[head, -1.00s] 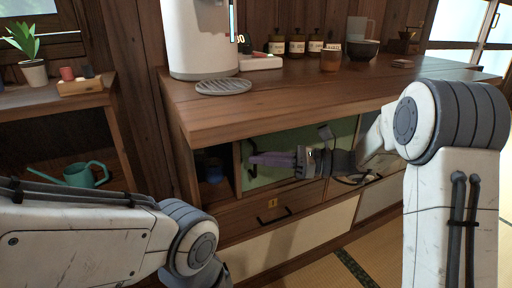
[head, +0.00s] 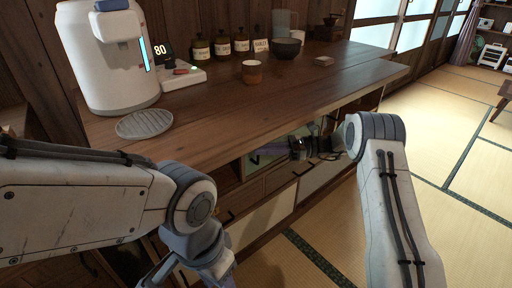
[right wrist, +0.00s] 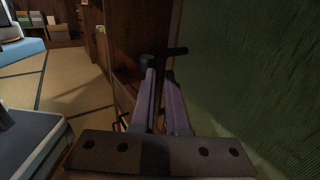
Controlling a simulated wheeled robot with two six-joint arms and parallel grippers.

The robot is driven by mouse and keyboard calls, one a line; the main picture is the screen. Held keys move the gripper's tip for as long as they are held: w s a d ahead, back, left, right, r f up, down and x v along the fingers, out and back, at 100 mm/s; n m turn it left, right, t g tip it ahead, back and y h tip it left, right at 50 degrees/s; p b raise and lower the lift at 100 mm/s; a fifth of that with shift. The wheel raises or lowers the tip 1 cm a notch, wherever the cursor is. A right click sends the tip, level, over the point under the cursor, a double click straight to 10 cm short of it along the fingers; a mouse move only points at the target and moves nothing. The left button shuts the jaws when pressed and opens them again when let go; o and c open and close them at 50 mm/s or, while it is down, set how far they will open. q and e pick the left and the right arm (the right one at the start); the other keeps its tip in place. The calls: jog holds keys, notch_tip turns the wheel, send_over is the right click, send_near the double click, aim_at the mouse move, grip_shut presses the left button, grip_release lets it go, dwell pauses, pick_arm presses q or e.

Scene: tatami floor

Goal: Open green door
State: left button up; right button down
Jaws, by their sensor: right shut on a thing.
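The green door (head: 264,157) is set in the front of the wooden cabinet, below the countertop. In the right wrist view the green panel (right wrist: 250,70) fills the right side. My right gripper (right wrist: 160,85) has its purple fingers shut on the dark door handle (right wrist: 172,52), close beside the green panel. In the head view my right gripper (head: 285,150) is at the door and partly covers it. How far the door stands open is not clear. My left arm is at the lower left, and its fingertips are not in view.
The countertop (head: 230,115) overhangs the door and carries a white dispenser (head: 110,60), a brown cup (head: 252,72), a dark bowl (head: 287,48) and several bottles. Open tatami floor (head: 440,130) lies to the right.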

jog(key=shift+s+f, duration=0.1)
jog(key=shift+s, duration=0.1)
jog(key=c, duration=0.9)
grip_release()
jog(key=shift+a, duration=0.1)
jog(key=shift+c, duration=0.2)
jog(key=shift+a, duration=0.1)
jog(key=shift+w, duration=0.1)
jog(key=d+p, duration=0.2)
jog(key=d, duration=0.8)
jog(key=shift+w+d, duration=0.2)
jog(key=shift+d, duration=0.05)
jog(key=shift+a, duration=0.1)
